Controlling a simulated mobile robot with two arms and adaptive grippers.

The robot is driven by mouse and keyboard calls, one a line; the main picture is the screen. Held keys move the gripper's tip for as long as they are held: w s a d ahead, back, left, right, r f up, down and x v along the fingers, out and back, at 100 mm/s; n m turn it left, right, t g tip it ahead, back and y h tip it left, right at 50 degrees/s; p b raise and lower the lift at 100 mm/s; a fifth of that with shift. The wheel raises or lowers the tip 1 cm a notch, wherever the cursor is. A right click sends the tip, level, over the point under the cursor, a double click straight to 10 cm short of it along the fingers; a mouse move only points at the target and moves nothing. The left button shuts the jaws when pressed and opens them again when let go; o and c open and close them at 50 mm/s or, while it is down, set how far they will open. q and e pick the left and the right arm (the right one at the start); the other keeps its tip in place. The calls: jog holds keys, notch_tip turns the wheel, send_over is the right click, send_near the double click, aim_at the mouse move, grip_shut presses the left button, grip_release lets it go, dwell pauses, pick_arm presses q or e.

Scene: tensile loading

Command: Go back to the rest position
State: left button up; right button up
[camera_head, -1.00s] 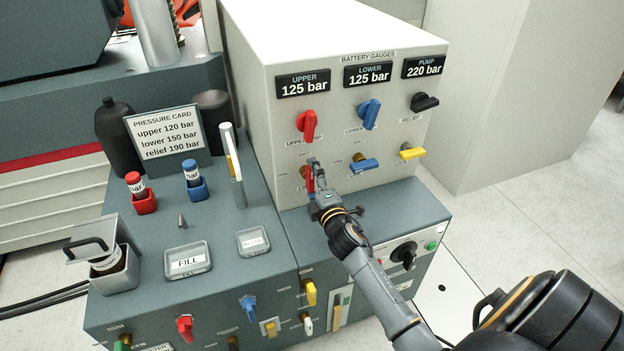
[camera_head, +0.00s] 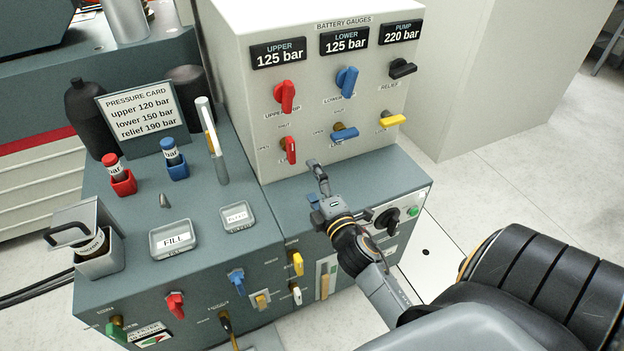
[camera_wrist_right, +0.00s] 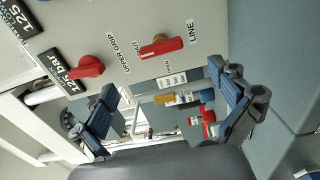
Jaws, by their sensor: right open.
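My right gripper (camera_head: 318,180) is in the head view in front of the lower front of the gauge cabinet (camera_head: 235,25). It is apart from the valve handles. The right wrist view shows its two dark blue fingers (camera_wrist_right: 170,112) spread wide with nothing between them. The red lower-row handle (camera_head: 290,150) stands upright just up and left of the gripper; it also shows in the right wrist view (camera_wrist_right: 160,47). The red upper handle (camera_head: 285,96) is above it. My left gripper is in neither view.
The blue (camera_head: 345,133) and yellow (camera_head: 392,119) lower handles stick out to the right. The grey bench (camera_head: 120,190) holds a pressure card (camera_head: 143,115), red (camera_head: 123,182) and blue (camera_head: 177,168) holders, and two trays. Free floor (camera_head: 500,150) lies at the right.

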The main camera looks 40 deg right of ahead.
dwell(0.5)
